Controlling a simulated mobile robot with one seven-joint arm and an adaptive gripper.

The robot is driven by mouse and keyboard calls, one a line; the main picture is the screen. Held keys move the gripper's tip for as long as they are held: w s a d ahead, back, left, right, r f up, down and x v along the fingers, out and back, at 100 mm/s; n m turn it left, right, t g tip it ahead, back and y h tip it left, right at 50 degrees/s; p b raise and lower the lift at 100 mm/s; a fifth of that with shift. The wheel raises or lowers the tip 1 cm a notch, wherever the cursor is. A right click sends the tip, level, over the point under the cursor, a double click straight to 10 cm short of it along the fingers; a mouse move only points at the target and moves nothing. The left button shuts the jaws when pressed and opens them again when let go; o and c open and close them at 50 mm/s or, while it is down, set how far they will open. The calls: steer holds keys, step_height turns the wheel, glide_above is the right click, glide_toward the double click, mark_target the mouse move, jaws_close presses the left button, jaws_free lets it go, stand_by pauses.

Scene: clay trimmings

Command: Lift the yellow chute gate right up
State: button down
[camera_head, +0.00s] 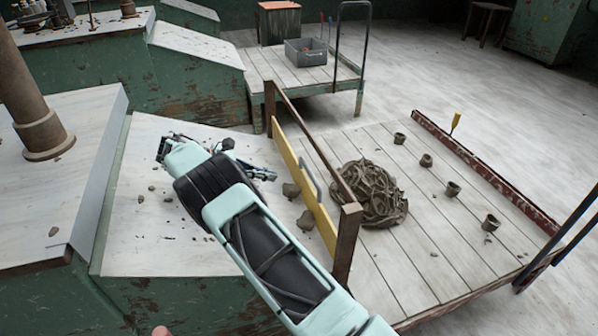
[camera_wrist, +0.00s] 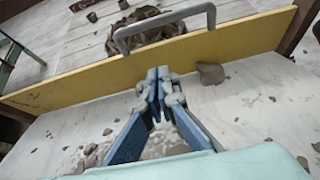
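The yellow chute gate (camera_head: 296,173) is a long flat board standing between two brown posts, at the edge between the pale chute top and the slatted cart. Its grey handle (camera_head: 311,180) is a bracket on the gate. In the wrist view the gate (camera_wrist: 75,88) crosses the picture, with the handle (camera_wrist: 165,26) at its upper edge. My gripper (camera_head: 272,175) is on the chute side, apart from the handle. In the wrist view my gripper (camera_wrist: 159,76) has its blue-padded fingertips together, with nothing seen between them, in front of the gate and below the handle.
A coiled clay heap (camera_head: 372,194) lies on the slatted cart (camera_head: 425,245) beyond the gate, with several small clay cups. Loose clay lumps (camera_head: 305,221) lie on the chute top (camera_head: 150,235). A brown post (camera_head: 347,240) stands at the gate's near end.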

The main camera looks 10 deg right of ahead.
steer(key=x, duration=1)
steer(key=shift+w+d+f, duration=0.15)
steer(key=shift+d+f, duration=0.1)
steer(key=shift+f, duration=0.1)
step_height(320, 180, up, 4)
steer(key=p, duration=0.2)
glide_above(305, 185)
steer(key=a, duration=0.2)
steer(key=shift+s+a+r, duration=0.1)
steer(key=shift+s, duration=0.25)
